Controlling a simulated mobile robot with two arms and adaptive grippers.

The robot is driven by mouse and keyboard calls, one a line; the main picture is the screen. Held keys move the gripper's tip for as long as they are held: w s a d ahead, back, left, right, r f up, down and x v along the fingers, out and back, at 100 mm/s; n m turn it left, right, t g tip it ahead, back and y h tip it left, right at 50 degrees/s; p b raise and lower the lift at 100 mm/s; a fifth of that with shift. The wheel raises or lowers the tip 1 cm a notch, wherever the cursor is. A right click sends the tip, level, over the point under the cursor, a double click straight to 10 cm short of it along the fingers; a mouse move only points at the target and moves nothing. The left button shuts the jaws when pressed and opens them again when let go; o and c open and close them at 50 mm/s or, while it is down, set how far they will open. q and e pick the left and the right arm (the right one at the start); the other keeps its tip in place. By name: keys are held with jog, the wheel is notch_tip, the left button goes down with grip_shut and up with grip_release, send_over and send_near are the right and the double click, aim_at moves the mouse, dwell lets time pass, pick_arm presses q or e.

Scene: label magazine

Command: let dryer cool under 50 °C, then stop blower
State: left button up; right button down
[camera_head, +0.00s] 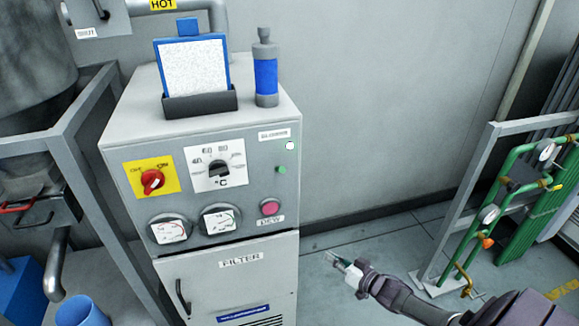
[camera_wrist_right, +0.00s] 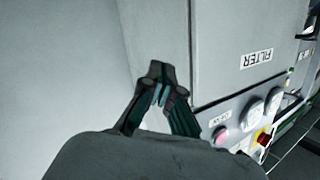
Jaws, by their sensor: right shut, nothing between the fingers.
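The dryer cabinet (camera_head: 122,142) stands at centre left in the head view. Its panel has a red rotary switch on a yellow plate (camera_head: 152,181), a black temperature dial marked in °C (camera_head: 219,169) and two round gauges (camera_head: 170,230) (camera_head: 219,220). The gauge readings are too small to tell. A pink-red button (camera_head: 269,208), a small green button (camera_head: 281,170) and a pale lit lamp (camera_head: 290,146) are at the right. My right gripper (camera_head: 334,258) is shut and empty, right of the cabinet and apart from it. The wrist view shows its fingertips (camera_wrist_right: 158,92) together. My left gripper is not visible.
A clipboard (camera_head: 191,72) in a dark holder and a blue-grey bottle (camera_head: 265,68) stand on the cabinet. A grey frame (camera_head: 62,135) is at the left. Green pipes with gauges (camera_head: 505,200) on a stand are at the right. Floor between is clear.

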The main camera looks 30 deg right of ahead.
jog(key=w+r+n+t+y, duration=0.1)
jog(key=w+r+y, duration=0.15)
jog(key=r, duration=0.55)
jog(key=w+r+t+y, duration=0.1)
jog(key=w+r+y, duration=0.15)
jog(key=r, duration=0.45)
jog(key=n+g+y+b, duration=0.2)
jog(key=n+g+y, duration=0.3)
jog(key=y, duration=0.6)
send_near(280, 169)
jog(key=w+d, duration=0.2)
jog(key=d, duration=0.1)
jog(key=shift+s+d+f+t, duration=0.2)
jog(key=shift+d+f+t, duration=0.1)
jog(key=shift+f, duration=0.1)
jog(key=p+x, duration=0.3)
jog(key=x, duration=0.5)
jog(key=shift+w+a+r+p, duration=0.1)
jog(key=shift+a+r+p, duration=0.1)
jog(key=shift+p, duration=0.2)
jog(key=shift+w+a+r, duration=0.1)
jog(key=shift+w+a, duration=0.35)
jog(key=shift+a, duration=0.2)
jog(key=shift+s+n+b, duration=0.1)
jog(key=shift+n+b, duration=0.4)
jog(key=shift+b, duration=0.05)
